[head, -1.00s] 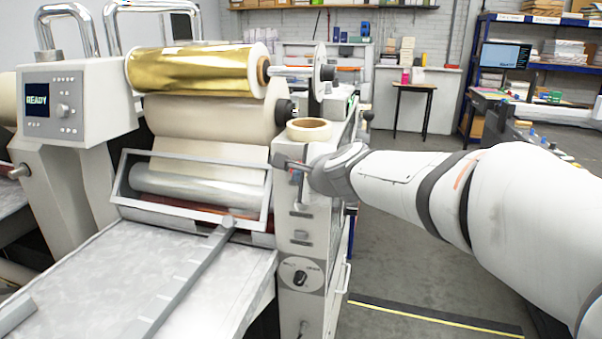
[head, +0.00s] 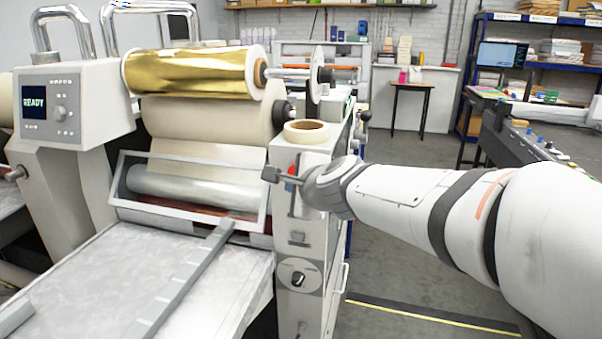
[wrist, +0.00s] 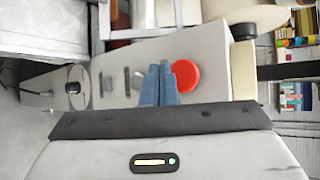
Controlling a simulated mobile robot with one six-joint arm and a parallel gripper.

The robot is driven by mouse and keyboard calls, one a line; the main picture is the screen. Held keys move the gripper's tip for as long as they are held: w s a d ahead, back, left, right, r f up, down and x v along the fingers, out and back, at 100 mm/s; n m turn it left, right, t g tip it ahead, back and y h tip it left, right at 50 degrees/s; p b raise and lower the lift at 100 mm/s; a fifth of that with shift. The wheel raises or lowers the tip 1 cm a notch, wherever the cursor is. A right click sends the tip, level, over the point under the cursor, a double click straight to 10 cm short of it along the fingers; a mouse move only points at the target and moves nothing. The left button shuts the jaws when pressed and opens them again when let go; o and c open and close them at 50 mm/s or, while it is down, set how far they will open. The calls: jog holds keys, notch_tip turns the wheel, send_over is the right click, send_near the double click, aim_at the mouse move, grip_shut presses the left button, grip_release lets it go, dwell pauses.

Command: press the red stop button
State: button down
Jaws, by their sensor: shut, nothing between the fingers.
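The red stop button (wrist: 186,76) is round and sits on the pale end panel of the laminating machine (head: 312,220). In the wrist view it lies just right of my fingers, with its left edge close to them. In the head view only a small part of the red button (head: 291,171) shows, beside my gripper. My gripper (wrist: 159,84) is shut and empty, its two blue-grey fingers together. In the head view my gripper (head: 271,174) points left across the upper part of the panel. I cannot tell whether the fingers touch the panel.
A dark rotary knob (head: 298,279) is lower on the same panel. A tape roll (head: 307,132) lies on top of the machine, below a gold foil roll (head: 190,73). A control box reading READY (head: 72,105) stands left. The grey floor (head: 400,270) right of the machine is open.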

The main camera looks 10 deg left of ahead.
jog(key=shift+s+a+p, duration=0.2)
jog(key=shift+s+p, duration=0.25)
jog(key=shift+s, duration=1.1)
